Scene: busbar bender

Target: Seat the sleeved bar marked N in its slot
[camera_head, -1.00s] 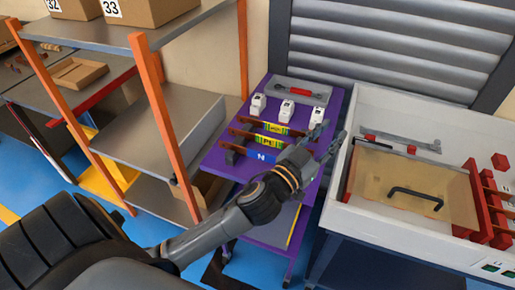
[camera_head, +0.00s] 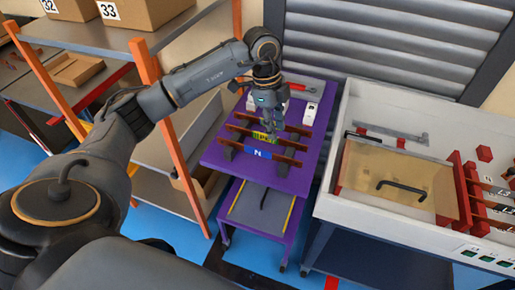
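The bar marked N (camera_head: 259,154), brown with a blue sleeve, lies nearest the front on grey supports on a purple cart (camera_head: 287,187). A bar with a green-yellow sleeve (camera_head: 262,137) lies just behind it. Another brown bar lies further back, partly hidden by my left gripper. My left gripper (camera_head: 269,137) points down over the bars, behind the N bar and around the green-yellow sleeve's area. Its fingers are small and dark, and I cannot tell whether they are open or touch a bar. Red slotted supports (camera_head: 462,190) stand in the white cabinet (camera_head: 400,224) on the right. My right gripper is out of view.
White blocks (camera_head: 309,113) stand at the back of the cart. A tan panel with a black handle (camera_head: 401,189) lies in the cabinet. A shelf with orange posts (camera_head: 173,130) stands left of the cart. A narrow gap separates cart and cabinet.

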